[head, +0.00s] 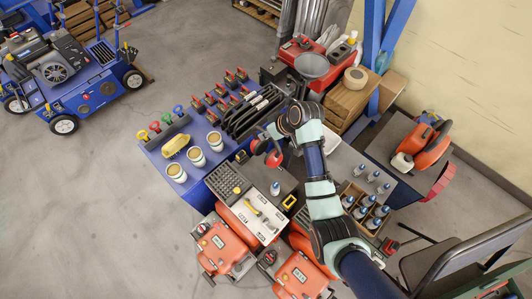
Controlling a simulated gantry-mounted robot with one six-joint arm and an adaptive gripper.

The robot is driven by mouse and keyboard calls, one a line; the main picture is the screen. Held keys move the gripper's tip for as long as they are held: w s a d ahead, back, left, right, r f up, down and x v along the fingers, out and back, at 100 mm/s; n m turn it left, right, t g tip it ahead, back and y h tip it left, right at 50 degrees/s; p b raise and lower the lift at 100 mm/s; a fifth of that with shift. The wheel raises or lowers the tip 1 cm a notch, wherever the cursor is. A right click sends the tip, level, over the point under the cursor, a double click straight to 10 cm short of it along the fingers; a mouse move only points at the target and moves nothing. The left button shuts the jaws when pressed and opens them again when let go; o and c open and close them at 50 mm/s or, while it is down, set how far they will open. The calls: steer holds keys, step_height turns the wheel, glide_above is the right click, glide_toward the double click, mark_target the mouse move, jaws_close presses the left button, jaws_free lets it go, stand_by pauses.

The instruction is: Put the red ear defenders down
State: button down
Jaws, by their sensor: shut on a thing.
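The red ear defenders (274,159) are in the middle of the head view, at the end of my arm. Two red cups show, hanging just above the grey bench top beside the blue bench. My gripper (267,137) is shut on the ear defenders. The headband and fingertips are small and partly hidden by the wrist, so the exact grip point is unclear. I cannot tell whether the cups touch the surface beneath.
A small blue-and-white bottle (275,188) stands just below on the grey top. Left are white tins (196,157) and a yellow item (175,146). Black racks (250,112) stand behind. A bottle crate (364,206) is right of my arm. Orange machines (225,247) stand in front.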

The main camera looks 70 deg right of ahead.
mark_target(262, 151)
step_height(262, 151, down, 12)
steer(key=b, duration=0.3)
steer(key=shift+r+b, duration=0.15)
steer(key=shift+b, duration=0.15)
steer(key=shift+f, duration=0.2)
steer(key=c, duration=1.2)
jaws_free()
steer(key=shift+o, duration=0.3)
steer(key=shift+r, duration=0.25)
steer(key=p+v, duration=0.5)
steer(key=v, duration=0.7)
